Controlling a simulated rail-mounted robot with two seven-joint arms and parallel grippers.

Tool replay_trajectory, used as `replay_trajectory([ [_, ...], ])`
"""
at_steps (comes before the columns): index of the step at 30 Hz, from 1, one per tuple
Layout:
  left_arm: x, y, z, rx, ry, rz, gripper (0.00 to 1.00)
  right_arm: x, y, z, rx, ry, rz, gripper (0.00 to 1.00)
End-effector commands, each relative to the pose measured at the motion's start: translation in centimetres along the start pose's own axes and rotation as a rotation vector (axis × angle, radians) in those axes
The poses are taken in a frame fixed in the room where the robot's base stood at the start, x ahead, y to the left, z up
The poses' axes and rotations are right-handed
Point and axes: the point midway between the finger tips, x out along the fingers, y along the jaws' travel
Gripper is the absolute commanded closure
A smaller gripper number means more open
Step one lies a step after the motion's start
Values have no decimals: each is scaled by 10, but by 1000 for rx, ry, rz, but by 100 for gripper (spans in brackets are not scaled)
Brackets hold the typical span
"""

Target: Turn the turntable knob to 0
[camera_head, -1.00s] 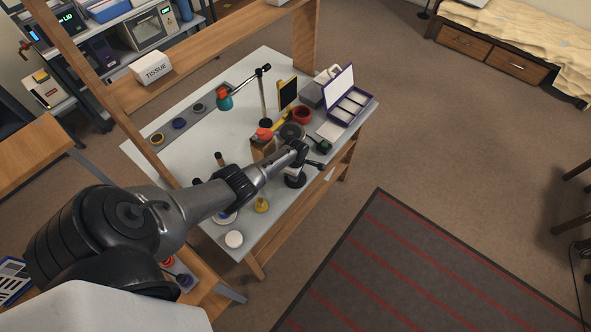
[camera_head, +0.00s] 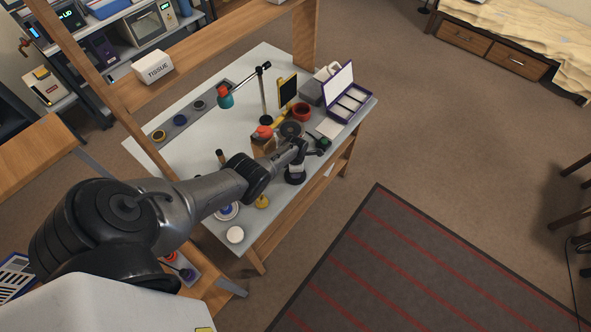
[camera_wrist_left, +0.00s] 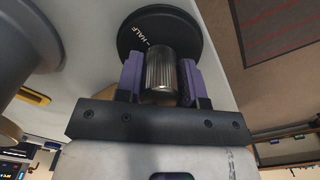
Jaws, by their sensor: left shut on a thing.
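The knurled metal knob (camera_wrist_left: 161,74) stands on a black round dial (camera_wrist_left: 165,28) with a white tick and the word HALF on it. My left gripper (camera_wrist_left: 160,66) is shut on the knob, with purple pads against both sides in the left wrist view. The 0 mark does not show. In the head view the black base (camera_head: 295,179) is near the table's front edge, and my left wrist hides most of the knob above it. My right gripper is not in view.
A yellow item (camera_head: 262,202) and a white disc (camera_head: 235,235) lie to the left near the front.

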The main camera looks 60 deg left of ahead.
Motion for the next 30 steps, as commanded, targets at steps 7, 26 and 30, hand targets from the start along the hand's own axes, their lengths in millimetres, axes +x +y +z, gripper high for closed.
replay_trajectory([
  [7, -1, 0, 0, -4, -1, -1, 88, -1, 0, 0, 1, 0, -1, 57],
  [26, -1, 0, 0, -3, 0, 0, 39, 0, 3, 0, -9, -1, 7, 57],
  [30, -8, 0, 0, -2, 0, 0, 39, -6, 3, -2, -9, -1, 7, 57],
])
